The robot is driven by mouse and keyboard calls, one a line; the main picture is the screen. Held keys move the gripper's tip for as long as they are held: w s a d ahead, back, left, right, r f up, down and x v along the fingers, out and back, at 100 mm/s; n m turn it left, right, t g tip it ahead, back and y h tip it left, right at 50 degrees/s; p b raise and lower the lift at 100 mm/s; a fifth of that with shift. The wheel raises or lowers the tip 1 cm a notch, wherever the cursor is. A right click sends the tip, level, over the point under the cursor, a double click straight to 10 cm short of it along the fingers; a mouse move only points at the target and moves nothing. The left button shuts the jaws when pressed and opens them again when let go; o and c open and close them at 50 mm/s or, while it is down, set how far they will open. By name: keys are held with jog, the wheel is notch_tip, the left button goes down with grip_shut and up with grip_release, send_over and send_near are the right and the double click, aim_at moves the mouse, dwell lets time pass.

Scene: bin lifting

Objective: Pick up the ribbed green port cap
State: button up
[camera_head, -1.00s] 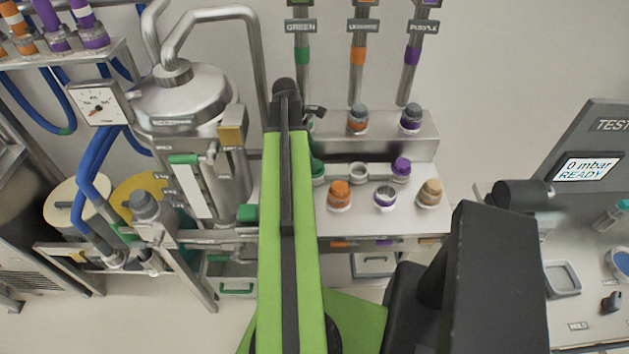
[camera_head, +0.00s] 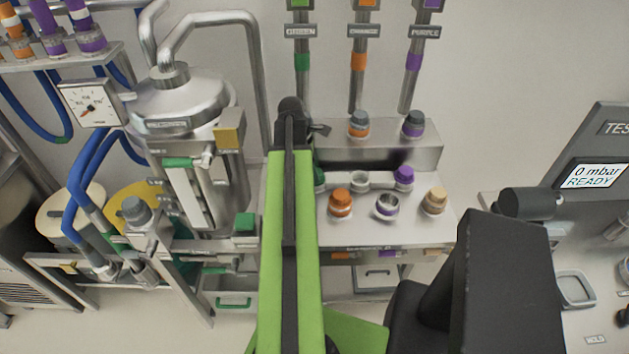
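A green cap (camera_head: 319,178) shows as a sliver at the left end of the port shelf, just right of my green arm. The arm hides most of it, so I cannot make out its ribs. My arm reaches away up the picture and ends in a dark end piece (camera_head: 296,122) with a small dark prong to its right. This end piece appears above the green cap in the picture. I cannot make out separate fingertips or anything held, and the arm hides what lies beneath it.
The shelf (camera_head: 410,228) bears an orange cap (camera_head: 341,202), a purple cap (camera_head: 404,177), a tan cap (camera_head: 435,200) and open metal rings. Two grey-topped fittings stand on the step behind. A metal vessel (camera_head: 180,95) stands left; a test station (camera_head: 598,170) stands right.

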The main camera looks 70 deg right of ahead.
grip_shut()
jog(key=shift+r, duration=0.1)
notch_tip(320, 180, up, 10)
jog(key=p, duration=1)
